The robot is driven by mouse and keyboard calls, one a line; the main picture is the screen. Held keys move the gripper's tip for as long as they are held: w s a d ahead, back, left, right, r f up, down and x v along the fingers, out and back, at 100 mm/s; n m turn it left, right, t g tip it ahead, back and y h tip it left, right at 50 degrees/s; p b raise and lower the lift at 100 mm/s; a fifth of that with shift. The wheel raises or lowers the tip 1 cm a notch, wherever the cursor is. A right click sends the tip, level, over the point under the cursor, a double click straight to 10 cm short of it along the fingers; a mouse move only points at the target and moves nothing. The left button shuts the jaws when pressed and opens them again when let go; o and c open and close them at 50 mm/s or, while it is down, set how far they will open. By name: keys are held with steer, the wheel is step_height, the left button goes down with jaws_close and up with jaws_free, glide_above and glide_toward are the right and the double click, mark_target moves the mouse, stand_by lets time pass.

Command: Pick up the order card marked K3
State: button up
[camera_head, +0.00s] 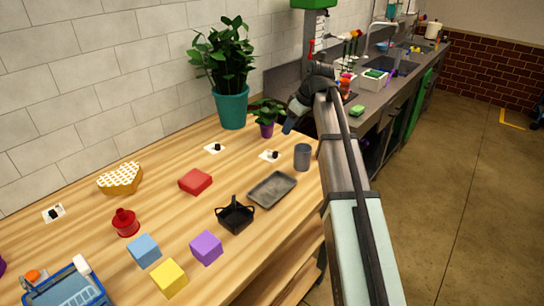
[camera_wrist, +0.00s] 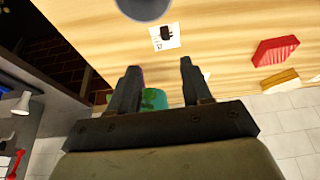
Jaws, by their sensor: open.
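Three small white cards, each with a black object on it, lie on the wooden table in the head view: a left card (camera_head: 54,213), a middle card (camera_head: 215,148) and a right card (camera_head: 270,155). The markings are too small to read, so I cannot tell which is K3. The right card also shows in the wrist view (camera_wrist: 158,44), beyond my fingertips and beside a grey cup. My gripper (camera_head: 288,124) is raised near the small potted plant; in the wrist view its fingers (camera_wrist: 158,68) are apart with nothing held between them.
The grey cup (camera_head: 302,157) stands close right of the right card. A small plant (camera_head: 267,129) and a large teal-potted plant (camera_head: 232,108) stand behind. A grey tray (camera_head: 272,190), red block (camera_head: 195,181) and black basket (camera_head: 235,214) lie in front. Bare wood surrounds the middle card.

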glide_above(275, 152)
steer(key=s+d, duration=0.2)
step_height(275, 152, down, 8)
steer(key=shift+w+d+r, duration=0.1)
steer(key=shift+w+d, duration=0.05)
steer(key=shift+a+x, duration=0.2)
steer(key=shift+x, duration=2.5)
steer(key=shift+w+r, duration=0.15)
steer(key=shift+c, duration=0.4)
jaws_close()
